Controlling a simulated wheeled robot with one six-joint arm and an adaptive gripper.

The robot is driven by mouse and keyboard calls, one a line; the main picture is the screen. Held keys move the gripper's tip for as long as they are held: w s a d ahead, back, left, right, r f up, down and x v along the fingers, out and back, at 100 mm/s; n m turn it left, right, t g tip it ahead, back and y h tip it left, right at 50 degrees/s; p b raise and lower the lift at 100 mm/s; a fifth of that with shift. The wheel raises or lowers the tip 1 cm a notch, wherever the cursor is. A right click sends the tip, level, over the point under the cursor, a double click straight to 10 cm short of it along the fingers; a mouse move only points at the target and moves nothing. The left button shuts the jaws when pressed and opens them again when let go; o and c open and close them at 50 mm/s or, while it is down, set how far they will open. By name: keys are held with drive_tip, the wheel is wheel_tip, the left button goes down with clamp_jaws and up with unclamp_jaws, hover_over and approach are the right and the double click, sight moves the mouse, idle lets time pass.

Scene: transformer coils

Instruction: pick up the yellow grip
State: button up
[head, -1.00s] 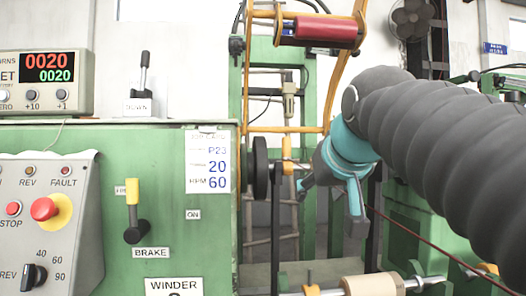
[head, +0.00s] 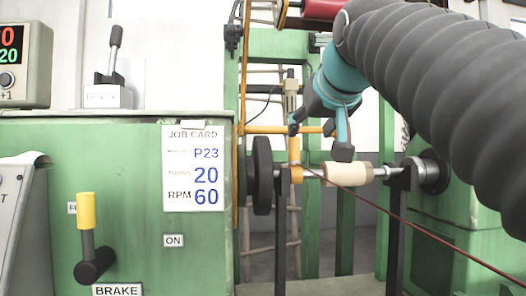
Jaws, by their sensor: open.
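A yellow grip (head: 86,211) tops the dark lever above the BRAKE label, at the lower left of the green cabinet. It stands upright, with nothing touching it. Another yellow piece (head: 294,158) sits upright near the winding shaft, between the black disc and the pale cylinder. My gripper (head: 318,140) hangs from the upper right with its fingers apart. Its fingertips show just above the pale cylinder and close to that second yellow piece. Whether they touch it, I cannot tell. Nothing shows between the fingers. My gripper is well to the right of the lever's grip.
A thin dark-red wire (head: 420,228) runs toward the lower right. The green cabinet (head: 140,150) fills the left, with a grey control panel (head: 18,215) at the edge.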

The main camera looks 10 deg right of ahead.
sight(296, 153)
drive_tip(key=x, duration=0.9)
drive_tip(key=shift+w+d+r, duration=0.1)
drive_tip(key=shift+w+r, duration=0.05)
drive_tip(key=shift+x, duration=2.7)
clamp_jaws()
